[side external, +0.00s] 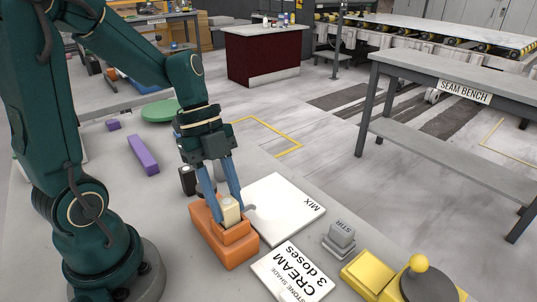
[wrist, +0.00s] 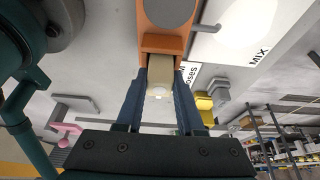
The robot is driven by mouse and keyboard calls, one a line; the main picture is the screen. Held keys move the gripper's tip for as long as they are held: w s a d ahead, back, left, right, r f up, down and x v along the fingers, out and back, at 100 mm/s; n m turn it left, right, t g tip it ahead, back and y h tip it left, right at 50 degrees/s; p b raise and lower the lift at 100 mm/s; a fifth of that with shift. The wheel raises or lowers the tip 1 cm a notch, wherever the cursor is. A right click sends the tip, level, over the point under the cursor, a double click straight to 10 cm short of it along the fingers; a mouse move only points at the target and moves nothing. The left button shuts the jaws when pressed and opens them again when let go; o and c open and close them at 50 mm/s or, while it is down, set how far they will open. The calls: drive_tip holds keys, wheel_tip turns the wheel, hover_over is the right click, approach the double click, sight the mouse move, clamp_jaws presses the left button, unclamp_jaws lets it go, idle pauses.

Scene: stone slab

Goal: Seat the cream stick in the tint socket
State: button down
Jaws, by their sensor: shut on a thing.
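The cream stick (side external: 231,213), a short pale block, is between the fingers of my gripper (side external: 224,196). In the wrist view the stick (wrist: 160,78) shows between my blue fingers (wrist: 160,100), which are shut on it. Its lower end is at the stepped orange block (side external: 221,247), which also shows in the wrist view (wrist: 150,15). I cannot tell whether the stick is inside the orange block or just resting at it, as its lower end is hidden. No part is labelled as the tint socket.
A white MIX plate (side external: 282,207) and a white CREAM 3 doses card (side external: 292,274) lie right of the orange block. A grey STIR block (side external: 341,235) and a yellow piece (side external: 370,271) stand farther right. A purple bar (side external: 143,155) and green disc (side external: 160,110) lie behind left.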

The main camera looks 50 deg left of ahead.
drive_tip(key=c, duration=0.5)
unclamp_jaws()
drive_tip(key=shift+f, duration=0.1)
drive_tip(key=v, duration=1.2)
drive_tip(key=shift+s+d+f+n+t+y, duration=0.7)
drive_tip(key=shift+n+t, duration=0.25)
drive_tip(key=shift+n, duration=2.05)
drive_tip(key=shift+s+d+f+n+t+y, duration=0.55)
drive_tip(key=shift+d+f+n+t+y, duration=0.3)
drive_tip(key=shift+n, duration=2.15)
drive_tip(key=shift+s+d+f+n+t+y, duration=0.6)
drive_tip(key=shift+d+n+t, duration=0.3)
drive_tip(key=shift+n, duration=2.1)
drive_tip(key=shift+a, duration=0.15)
